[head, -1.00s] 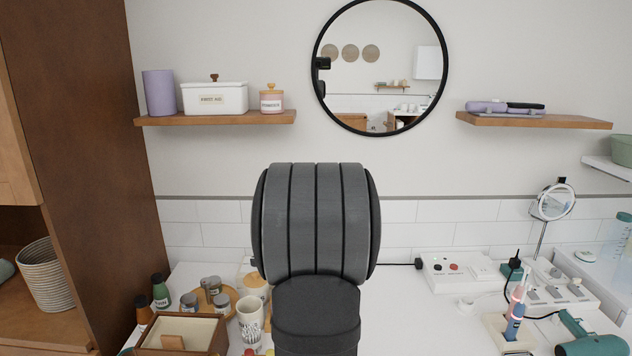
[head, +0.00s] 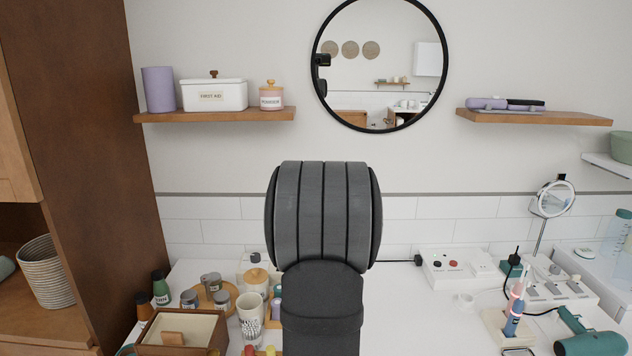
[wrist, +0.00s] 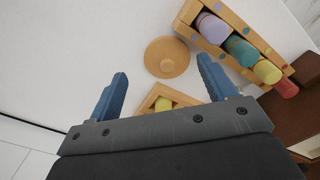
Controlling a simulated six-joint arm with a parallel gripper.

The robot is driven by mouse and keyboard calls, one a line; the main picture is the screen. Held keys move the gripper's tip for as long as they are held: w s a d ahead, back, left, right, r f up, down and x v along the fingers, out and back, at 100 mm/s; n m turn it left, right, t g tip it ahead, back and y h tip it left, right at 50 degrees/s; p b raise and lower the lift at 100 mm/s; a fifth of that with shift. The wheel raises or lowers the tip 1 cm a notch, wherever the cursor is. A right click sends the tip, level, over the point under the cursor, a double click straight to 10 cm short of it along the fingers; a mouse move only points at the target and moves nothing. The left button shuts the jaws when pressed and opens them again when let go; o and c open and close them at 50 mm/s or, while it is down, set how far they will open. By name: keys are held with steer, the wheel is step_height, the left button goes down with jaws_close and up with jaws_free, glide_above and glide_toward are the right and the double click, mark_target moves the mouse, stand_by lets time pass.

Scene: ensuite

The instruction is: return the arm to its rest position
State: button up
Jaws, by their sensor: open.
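My gripper (wrist: 163,88) shows in the wrist view with its two blue fingers spread apart and nothing between them. It points down over the white counter (wrist: 70,45). A small wooden tray with a yellow piece (wrist: 163,104) shows between the fingers, partly hidden by the gripper body. In the head view my dark arm fills the middle and the gripper itself is hidden behind it.
A wooden rack (wrist: 235,40) holds several coloured pegs. In the head view, a wooden box (head: 183,332), jars and a cup (head: 249,308) crowd the counter left of my arm.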

steer(key=s+d+r, duration=0.5)
steer(key=d+r, duration=0.1)
steer(key=d, duration=0.2)
steer(key=w+a+r+n, duration=0.35)
steer(key=w+a, duration=0.25)
steer(key=a, duration=0.2)
steer(key=w+a+r+n, duration=0.3)
steer(key=w+a+n, duration=0.2)
steer(key=a, duration=0.4)
steer(key=w+a+f, duration=0.3)
steer(key=a+f, duration=0.3)
steer(key=a, duration=0.4)
steer(key=shift+a+f, duration=0.25)
steer(key=shift+a, duration=0.1)
steer(key=o, duration=0.5)
steer(key=shift+s+r, duration=0.15)
steer(key=shift+r, duration=0.15)
steer(key=shift+c, duration=0.2)
steer(key=shift+o, duration=0.2)
steer(key=s+d+r, duration=0.1)
steer(key=s+r, duration=0.6)
steer(key=r, duration=0.5)
step_height(320, 180, down, 10)
steer(key=shift+s+r, duration=0.15)
